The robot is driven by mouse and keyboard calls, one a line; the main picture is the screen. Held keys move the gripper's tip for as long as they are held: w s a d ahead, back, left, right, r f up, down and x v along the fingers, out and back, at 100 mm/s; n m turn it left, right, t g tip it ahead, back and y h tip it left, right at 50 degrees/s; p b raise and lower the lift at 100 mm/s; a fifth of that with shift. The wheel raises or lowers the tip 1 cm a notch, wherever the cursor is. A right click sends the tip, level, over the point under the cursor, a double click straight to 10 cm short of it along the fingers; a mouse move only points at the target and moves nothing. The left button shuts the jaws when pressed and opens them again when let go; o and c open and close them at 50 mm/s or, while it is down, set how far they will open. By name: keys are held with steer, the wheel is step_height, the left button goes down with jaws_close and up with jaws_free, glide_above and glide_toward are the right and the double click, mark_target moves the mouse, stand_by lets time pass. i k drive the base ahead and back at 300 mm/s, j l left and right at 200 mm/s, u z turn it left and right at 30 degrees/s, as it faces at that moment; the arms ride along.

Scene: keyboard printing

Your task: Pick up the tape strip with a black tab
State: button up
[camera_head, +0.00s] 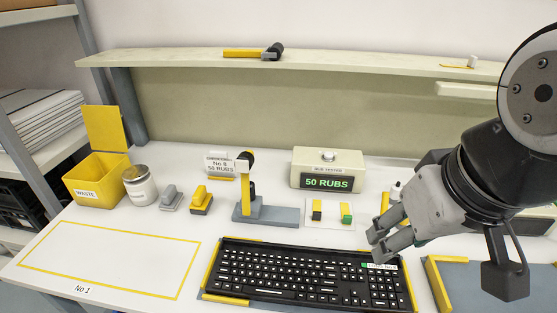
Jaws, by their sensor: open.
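A small yellow strip with a black tab (317,211) lies on a white card (331,223) in the middle of the bench. Beside it on the right, on the same card, is a similar piece with a green tab (347,214). My gripper (376,243) is open, its fingers pointing left and down. It is to the right of the card, over the back right part of the keyboard (290,273), and apart from the black-tabbed strip. Nothing shows between the fingers.
A grey stand (262,212) with a black-topped post is left of the card. A tester box (327,170) reading "50 RUBS" stands behind it. A yellow waste bin (98,183), a jar (140,187) and small blocks are further left. The yellow-outlined area (60,283) is empty.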

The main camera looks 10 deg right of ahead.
mark_target(316, 214)
steer(key=i+l, duration=0.1)
steer(key=l, duration=0.35)
steer(key=i+l+u, duration=0.1)
steer(key=l, duration=0.3)
steer(key=i+l, duration=0.1)
steer(key=l, duration=0.35)
steer(key=u, duration=0.05)
